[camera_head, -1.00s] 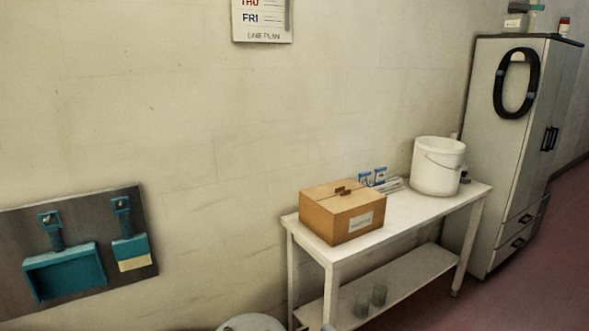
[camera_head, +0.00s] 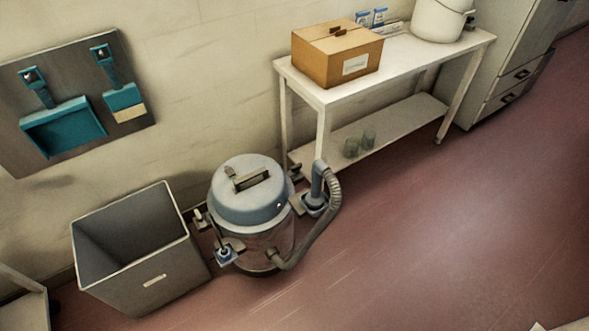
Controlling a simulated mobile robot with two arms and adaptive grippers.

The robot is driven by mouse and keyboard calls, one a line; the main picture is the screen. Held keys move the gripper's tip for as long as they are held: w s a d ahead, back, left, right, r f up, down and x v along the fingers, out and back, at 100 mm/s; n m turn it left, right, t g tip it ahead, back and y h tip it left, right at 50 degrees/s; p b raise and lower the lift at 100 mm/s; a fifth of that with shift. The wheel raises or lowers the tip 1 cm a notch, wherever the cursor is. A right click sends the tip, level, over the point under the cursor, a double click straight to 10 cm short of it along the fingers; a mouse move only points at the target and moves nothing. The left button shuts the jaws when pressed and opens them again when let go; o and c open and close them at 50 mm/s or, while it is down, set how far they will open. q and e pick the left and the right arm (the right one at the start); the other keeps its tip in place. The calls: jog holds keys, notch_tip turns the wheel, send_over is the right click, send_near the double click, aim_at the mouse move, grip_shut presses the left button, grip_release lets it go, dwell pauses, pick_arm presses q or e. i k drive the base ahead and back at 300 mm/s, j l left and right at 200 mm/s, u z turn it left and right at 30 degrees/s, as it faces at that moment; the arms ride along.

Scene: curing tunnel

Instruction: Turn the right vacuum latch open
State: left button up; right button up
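A canister vacuum with a blue-grey domed lid (camera_head: 250,188) and a metal drum (camera_head: 262,238) stands upright on the floor. A dark handle (camera_head: 252,180) sits on top of the lid. A ribbed grey hose (camera_head: 328,222) curves round its right side. Small fittings show near the lid's rim, a pale one on the left (camera_head: 200,219) and a dark one on the right (camera_head: 296,173). I cannot tell whether either is a latch, or whether it is open or shut. Neither of my grippers is in view.
An open grey bin (camera_head: 150,262) stands left of the vacuum. A white table (camera_head: 405,62) with a cardboard box (camera_head: 338,60) and a white bucket (camera_head: 437,20) stands behind at the right. The red floor (camera_head: 420,240) at front right is largely clear.

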aim_at(294, 169)
jog(key=i+u, duration=0.2)
jog(key=u, duration=0.25)
jog(key=i+u, duration=0.25)
jog(key=u, duration=0.2)
